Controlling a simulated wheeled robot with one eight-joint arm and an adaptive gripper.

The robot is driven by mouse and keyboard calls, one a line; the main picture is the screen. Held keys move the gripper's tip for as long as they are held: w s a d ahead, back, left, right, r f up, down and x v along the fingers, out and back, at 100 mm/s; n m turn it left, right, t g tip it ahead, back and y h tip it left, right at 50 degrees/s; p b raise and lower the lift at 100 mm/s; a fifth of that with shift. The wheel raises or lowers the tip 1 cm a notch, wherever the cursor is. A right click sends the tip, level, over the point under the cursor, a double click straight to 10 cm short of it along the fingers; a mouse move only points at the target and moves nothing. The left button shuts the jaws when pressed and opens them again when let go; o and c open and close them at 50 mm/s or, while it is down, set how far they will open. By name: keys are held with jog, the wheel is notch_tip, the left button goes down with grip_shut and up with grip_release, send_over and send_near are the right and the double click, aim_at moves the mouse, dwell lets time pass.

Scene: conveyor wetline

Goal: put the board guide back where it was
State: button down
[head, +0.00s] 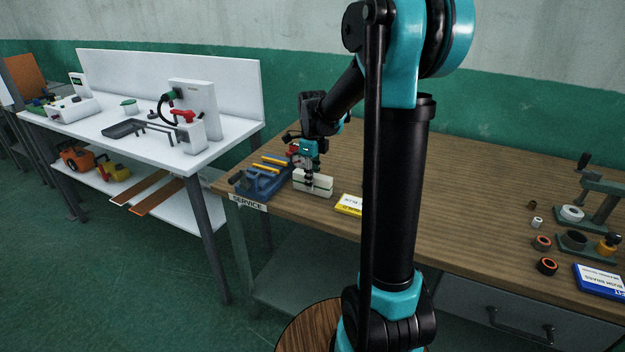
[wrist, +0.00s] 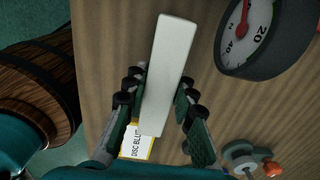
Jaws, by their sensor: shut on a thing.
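A long off-white bar (wrist: 165,70), which I take for the board guide, lies between the fingers of my gripper (wrist: 159,92) in the wrist view. My gripper is shut on it near its middle. In the head view my gripper (head: 310,180) points down at the far left end of the wooden bench, with the pale bar (head: 318,188) at its fingertips. I cannot tell whether the bar touches the bench top. A blue fixture (head: 258,184) with yellow strips stands just left of it.
A yellow-edged label card (head: 349,204) lies to the right of the bar. A round dial gauge (wrist: 248,38) stands near it in the wrist view. A SERVICE label (head: 248,203) marks the bench edge (head: 330,223). Bushings and a small press (head: 599,203) stand far right.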

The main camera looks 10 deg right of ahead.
jog(key=shift+f, duration=0.1)
jog(key=c, duration=1.3)
grip_release()
jog(key=shift+o, duration=0.2)
notch_tip(320, 180, up, 12)
